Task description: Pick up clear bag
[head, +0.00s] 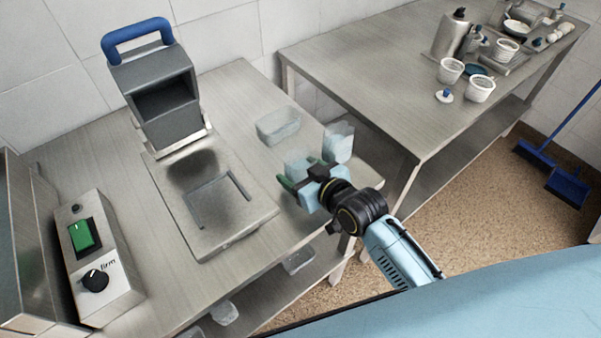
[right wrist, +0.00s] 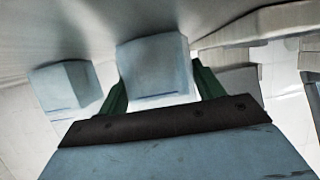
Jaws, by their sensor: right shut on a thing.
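My right gripper (head: 302,178) is over the right end of the near steel table in the head view. Its green fingers also show in the right wrist view (right wrist: 158,92). They are shut on a pale blue, see-through block-like bag (right wrist: 155,65), which appears in the head view between the fingers (head: 297,165). A second clear bag (head: 339,143) stands just beyond the gripper. In the right wrist view another pale block (right wrist: 65,85) lies left of the held one, apart from it. My left gripper is not in view.
A clear tray (head: 278,126) lies on the table behind the gripper. A press with a blue handle (head: 168,100) and a control box with a green switch (head: 97,255) stand to the left. A second table (head: 370,75) holds perforated white baskets (head: 451,70).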

